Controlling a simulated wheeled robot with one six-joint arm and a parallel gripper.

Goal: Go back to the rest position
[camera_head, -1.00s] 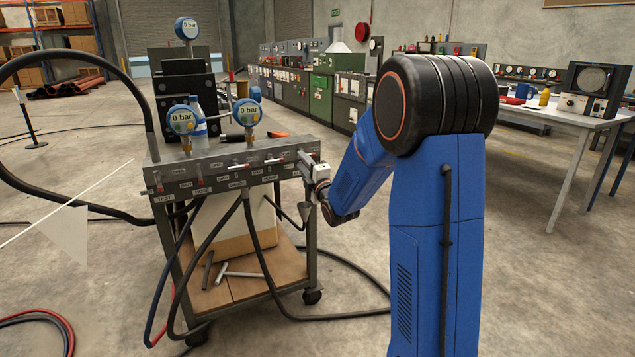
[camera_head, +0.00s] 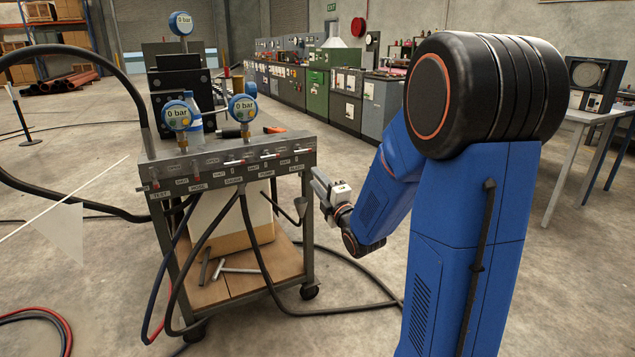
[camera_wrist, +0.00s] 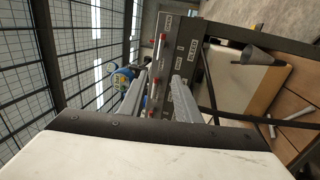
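My gripper (camera_head: 320,182) is beside the right end of the grey valve panel (camera_head: 215,181) in the head view, with a gap between them. In the wrist view its two fingers (camera_wrist: 160,78) stand apart with nothing held between them; the panel with its red-tipped levers shows beyond. The panel sits on the front edge of a trolley (camera_head: 308,240). It has several levers with red or white handles. The blue gauges, one at left (camera_head: 177,116) and one at right (camera_head: 243,108), read 0 bar, as does the higher one (camera_head: 181,23).
Black hoses hang from the panel and loop over the floor (camera_head: 345,280). A small funnel (camera_head: 300,207) hangs at the trolley's right side. A grey table (camera_head: 590,116) stands at the right. The floor between trolley and table is mostly clear apart from my arm.

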